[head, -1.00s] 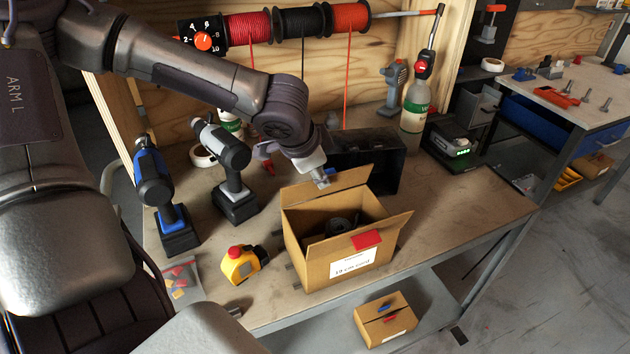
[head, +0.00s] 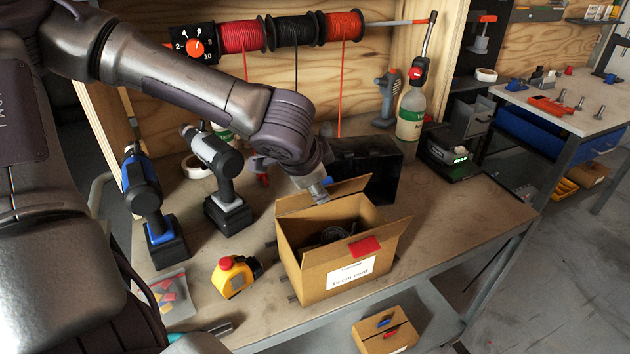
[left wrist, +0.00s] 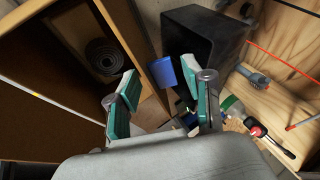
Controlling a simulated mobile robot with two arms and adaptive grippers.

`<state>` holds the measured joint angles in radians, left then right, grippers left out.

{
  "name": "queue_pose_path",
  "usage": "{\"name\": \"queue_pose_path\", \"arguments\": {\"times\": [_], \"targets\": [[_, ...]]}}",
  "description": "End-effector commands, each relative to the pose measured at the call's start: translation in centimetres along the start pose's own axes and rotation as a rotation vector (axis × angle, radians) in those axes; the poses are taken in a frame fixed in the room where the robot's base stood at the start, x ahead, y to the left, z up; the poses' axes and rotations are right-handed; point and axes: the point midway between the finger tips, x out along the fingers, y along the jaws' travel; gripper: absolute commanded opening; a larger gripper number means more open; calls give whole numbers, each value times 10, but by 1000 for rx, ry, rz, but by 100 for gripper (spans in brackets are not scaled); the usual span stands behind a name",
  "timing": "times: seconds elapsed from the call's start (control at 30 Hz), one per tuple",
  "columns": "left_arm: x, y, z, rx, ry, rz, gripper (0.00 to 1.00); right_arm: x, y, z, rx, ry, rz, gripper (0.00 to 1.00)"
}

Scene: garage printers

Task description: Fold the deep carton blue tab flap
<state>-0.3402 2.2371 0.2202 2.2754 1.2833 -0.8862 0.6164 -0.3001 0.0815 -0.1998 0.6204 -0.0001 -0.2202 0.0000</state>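The deep carton (head: 310,272) stands open on the workbench, with a coil of dark cord (head: 336,233) inside. Its back flap (head: 345,190) stands up, and a blue tab (head: 327,181) shows at its upper edge. A red tab (head: 362,246) is at the front side. My left gripper (head: 318,194) is at the back flap, near the blue tab. In the left wrist view its teal-padded fingers (left wrist: 165,95) are apart, with the blue tab (left wrist: 165,72) beyond and between them; contact is unclear. My right gripper (head: 200,335) seems partly visible at the bottom edge; its opening is unclear.
A black bin (head: 375,170) stands close behind the carton. A small carton (head: 385,330) sits on the lower shelf.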

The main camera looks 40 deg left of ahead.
Motion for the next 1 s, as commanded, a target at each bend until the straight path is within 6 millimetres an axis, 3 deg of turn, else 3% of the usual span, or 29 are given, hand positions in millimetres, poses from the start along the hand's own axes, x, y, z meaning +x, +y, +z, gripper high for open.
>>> {"name": "queue_pose_path", "arguments": {"times": [0.37, 0.8, 1.0], "targets": [[-8, -1, -1, -1, 3, -1, 52, 0, 0, -1, -1, 1, 0, 89], [-89, -1, -1, -2, 6, -3, 52, 0, -1, 0, 0, 0, -1, 89], [-114, 0, -1, 0, 3, -1, 52, 0, -1, 0, 1, 0, -1, 89]]}}
